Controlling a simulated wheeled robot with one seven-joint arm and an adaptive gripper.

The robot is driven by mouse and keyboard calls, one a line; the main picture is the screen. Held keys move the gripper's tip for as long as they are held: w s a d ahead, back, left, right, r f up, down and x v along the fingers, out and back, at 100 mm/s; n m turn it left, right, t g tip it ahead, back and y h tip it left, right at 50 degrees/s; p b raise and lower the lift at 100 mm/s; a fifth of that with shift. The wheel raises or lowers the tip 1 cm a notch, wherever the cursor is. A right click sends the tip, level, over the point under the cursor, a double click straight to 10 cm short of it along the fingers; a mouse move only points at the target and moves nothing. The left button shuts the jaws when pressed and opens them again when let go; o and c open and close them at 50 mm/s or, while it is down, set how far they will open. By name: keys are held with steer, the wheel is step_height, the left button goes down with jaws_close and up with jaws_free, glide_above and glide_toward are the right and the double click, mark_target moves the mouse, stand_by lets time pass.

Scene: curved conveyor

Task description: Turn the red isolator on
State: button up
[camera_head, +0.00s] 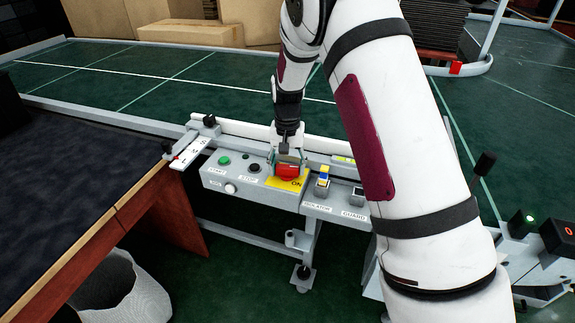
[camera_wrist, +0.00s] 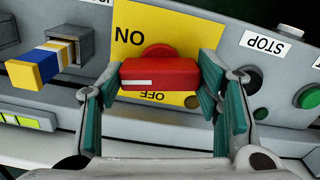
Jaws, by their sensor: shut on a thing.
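The red isolator handle (camera_head: 288,170) sits on a yellow plate (camera_head: 297,185) on the grey control panel. The word ON shows at the plate's lower right. In the wrist view, seen upside down, the red handle (camera_wrist: 160,74) lies crosswise, with a white line on its left half. The ON lettering is above left of it and OFF just below it. My gripper (camera_head: 288,160) reaches down onto the handle from behind. In the wrist view my gripper (camera_wrist: 164,85) has its teal finger pads at the handle's two ends, shut on it.
A dark table (camera_head: 70,170) is at left, with a bin (camera_head: 135,297) below.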

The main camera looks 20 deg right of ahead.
mark_target(287, 166)
steer(key=shift+m, duration=1.1)
steer(key=o, duration=1.2)
steer(key=shift+c, duration=0.2)
step_height(287, 166, up, 12)
